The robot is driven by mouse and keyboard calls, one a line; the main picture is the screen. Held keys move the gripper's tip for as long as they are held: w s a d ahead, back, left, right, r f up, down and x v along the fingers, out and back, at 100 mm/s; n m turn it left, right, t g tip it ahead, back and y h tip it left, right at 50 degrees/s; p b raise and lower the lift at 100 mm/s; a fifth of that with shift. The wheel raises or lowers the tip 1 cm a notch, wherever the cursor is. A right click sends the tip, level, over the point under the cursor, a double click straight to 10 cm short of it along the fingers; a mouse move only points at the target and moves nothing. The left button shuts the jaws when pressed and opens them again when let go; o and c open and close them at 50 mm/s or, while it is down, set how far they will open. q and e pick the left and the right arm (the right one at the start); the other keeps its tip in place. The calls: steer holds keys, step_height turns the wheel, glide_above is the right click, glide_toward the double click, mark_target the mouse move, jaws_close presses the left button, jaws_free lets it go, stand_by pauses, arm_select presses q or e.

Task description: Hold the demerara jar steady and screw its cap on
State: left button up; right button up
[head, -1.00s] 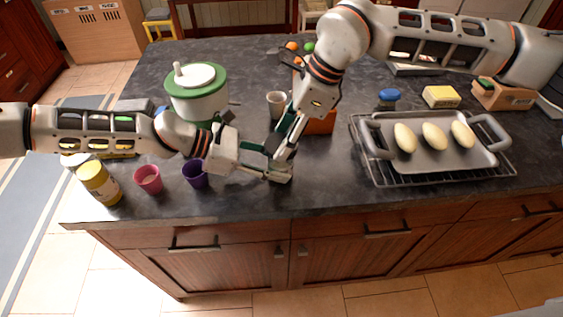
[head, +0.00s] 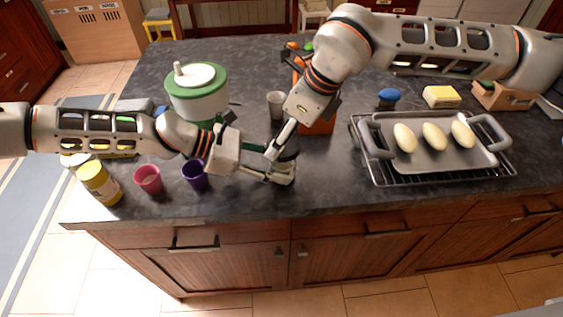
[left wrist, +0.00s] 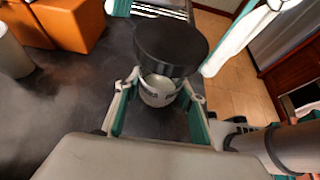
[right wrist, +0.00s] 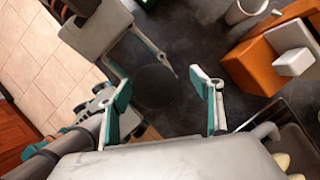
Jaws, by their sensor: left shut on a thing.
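The demerara jar (head: 284,174) stands near the counter's front edge, small and partly covered by my grippers in the head view. In the left wrist view its pale lower body (left wrist: 158,92) sits between the fingers of my left gripper (left wrist: 163,86), which is shut on it. The wide black cap (left wrist: 171,45) is on top of the jar; whether its thread is engaged cannot be told. The cap also shows in the right wrist view (right wrist: 155,88). My right gripper (right wrist: 162,80) is open above the cap, its fingers spread to either side and apart from it.
A purple cup (head: 195,176), a pink cup (head: 148,179) and a yellow-capped jar (head: 98,182) stand to the left. An orange block (head: 317,123) and a white cup (head: 276,103) are behind. A tray (head: 430,158) on a rack lies to the right.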

arm_select(q)
steer(key=shift+a+f, duration=0.1)
steer(key=shift+f, duration=0.05)
arm_select(e)
steer(key=shift+r, duration=0.15)
arm_select(q)
steer(key=shift+w, duration=0.15)
arm_select(e)
steer(key=shift+s+r, duration=0.15)
steer(key=shift+r, duration=2.25)
arm_select(q)
steer(key=o, duration=1.7)
steer(key=shift+a, duration=0.15)
steer(key=v, duration=1.2)
